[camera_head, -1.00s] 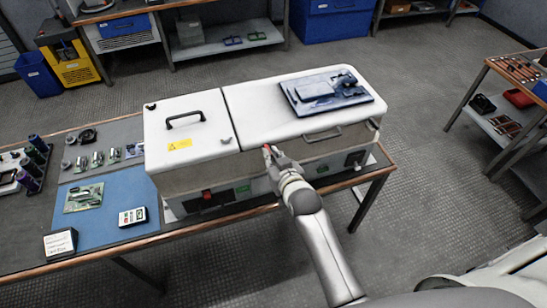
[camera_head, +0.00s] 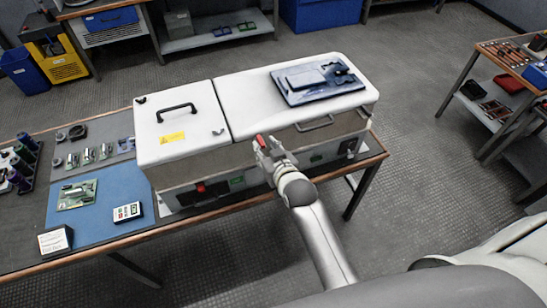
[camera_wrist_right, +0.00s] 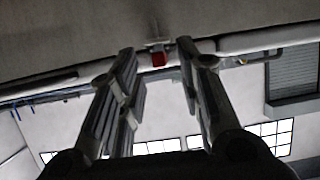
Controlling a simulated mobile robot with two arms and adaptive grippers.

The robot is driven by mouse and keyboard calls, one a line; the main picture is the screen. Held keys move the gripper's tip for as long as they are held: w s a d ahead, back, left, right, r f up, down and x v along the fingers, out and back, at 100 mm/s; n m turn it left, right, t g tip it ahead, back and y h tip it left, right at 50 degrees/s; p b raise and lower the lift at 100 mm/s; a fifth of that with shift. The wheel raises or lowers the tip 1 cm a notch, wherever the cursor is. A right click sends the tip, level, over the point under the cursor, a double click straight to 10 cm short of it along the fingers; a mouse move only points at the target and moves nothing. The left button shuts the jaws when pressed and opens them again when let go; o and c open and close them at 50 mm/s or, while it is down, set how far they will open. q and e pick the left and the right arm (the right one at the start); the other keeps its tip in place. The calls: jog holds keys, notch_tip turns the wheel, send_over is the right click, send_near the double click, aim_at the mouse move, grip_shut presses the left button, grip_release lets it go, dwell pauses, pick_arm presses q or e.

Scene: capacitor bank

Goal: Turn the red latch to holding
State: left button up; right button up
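The red latch (camera_head: 261,140) is on the front of the white-lidded cabinet (camera_head: 240,115), just below the lid edge and right of the lid seam. It also shows as a small red block in the right wrist view (camera_wrist_right: 158,59). My right gripper (camera_head: 266,148) is at the latch in the head view. In the right wrist view its two fingers (camera_wrist_right: 157,62) are apart, with the latch in the gap around their tips. I cannot tell whether either finger touches it. My left gripper is not in view.
A dark panel with devices (camera_head: 318,82) lies on the right lid. A black handle (camera_head: 176,113) is on the left lid, and a bar handle (camera_head: 315,123) is on the front. A blue mat (camera_head: 95,215) with small parts is left on the bench.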

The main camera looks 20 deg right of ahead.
jog(key=v, duration=1.1)
jog(key=s+a+f+g+b, duration=0.1)
jog(key=s+f+g+b, duration=0.15)
jog(key=f, duration=0.95)
jog(key=s+f+n+g+b, duration=0.15)
jog(key=s+f, duration=0.25)
jog(key=f, duration=0.8)
jog(key=s+a+f+g+b, duration=0.1)
jog(key=s+f+g+b, duration=0.15)
jog(key=f, duration=0.95)
jog(key=s+d+f+g+b, duration=0.3)
jog(key=s+d+f+b, duration=0.1)
jog(key=s+f, duration=0.9)
jog(key=s+d+f+g+h+b, duration=0.1)
jog(key=s+d+f+g+b, duration=0.2)
jog(key=s+f, duration=1)
jog(key=s+d+b, duration=0.1)
jog(key=s+d, duration=0.1)
jog(key=s, duration=0.1)
jog(key=shift+d+f, duration=0.15)
jog(key=shift+f, duration=0.25)
